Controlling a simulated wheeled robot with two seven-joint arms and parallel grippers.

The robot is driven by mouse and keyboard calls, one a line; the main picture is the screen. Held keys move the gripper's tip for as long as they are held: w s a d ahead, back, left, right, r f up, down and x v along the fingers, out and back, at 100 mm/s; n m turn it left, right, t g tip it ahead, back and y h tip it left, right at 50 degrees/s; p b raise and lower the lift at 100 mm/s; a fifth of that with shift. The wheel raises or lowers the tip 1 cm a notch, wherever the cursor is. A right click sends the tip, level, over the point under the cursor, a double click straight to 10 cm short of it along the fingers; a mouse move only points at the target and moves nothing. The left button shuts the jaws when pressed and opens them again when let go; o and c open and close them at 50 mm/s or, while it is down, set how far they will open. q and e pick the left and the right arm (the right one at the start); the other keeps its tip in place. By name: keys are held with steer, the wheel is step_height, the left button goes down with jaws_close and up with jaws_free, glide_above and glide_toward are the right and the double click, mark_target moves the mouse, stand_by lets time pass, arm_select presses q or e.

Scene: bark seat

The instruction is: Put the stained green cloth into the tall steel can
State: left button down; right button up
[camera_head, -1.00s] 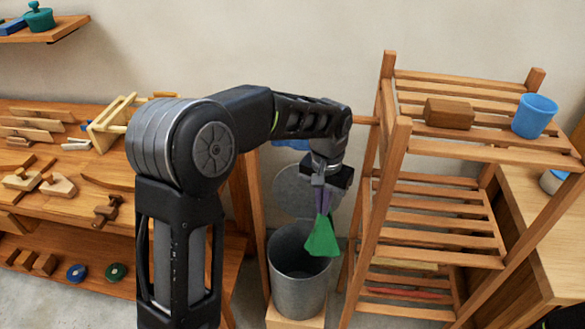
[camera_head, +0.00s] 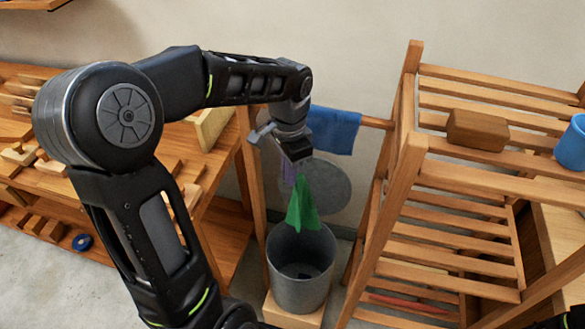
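The green cloth (camera_head: 303,203) hangs from my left gripper (camera_head: 298,174), bunched at its top and widening downward. The gripper is shut on it and points down. The tall steel can (camera_head: 299,282) stands open below, with something dark inside at the bottom. The cloth's lower edge is at the can's far rim in the picture; whether it is inside the opening or above it I cannot tell. A round grey lid (camera_head: 325,190) stands raised behind the can. Stains on the cloth cannot be made out. My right gripper is out of view.
The can stands on a wooden base (camera_head: 292,313). A slatted wooden rack (camera_head: 392,225) is close on the right, holding a brown block (camera_head: 477,130) and a blue cup (camera_head: 573,147). A blue cloth (camera_head: 334,130) hangs on a rail behind. A workbench (camera_head: 222,180) is on the left.

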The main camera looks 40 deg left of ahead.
arm_select(q)
steer(key=shift+w+a, duration=0.1)
steer(key=shift+w, duration=0.05)
step_height(320, 180, down, 10)
steer(key=b, duration=0.8)
stand_by(0.3)
steer(key=shift+r, duration=0.1)
steer(key=shift+w+a, duration=0.2)
steer(key=shift+w, duration=0.2)
step_height(320, 180, down, 29)
steer(key=b, duration=2)
stand_by(0.6)
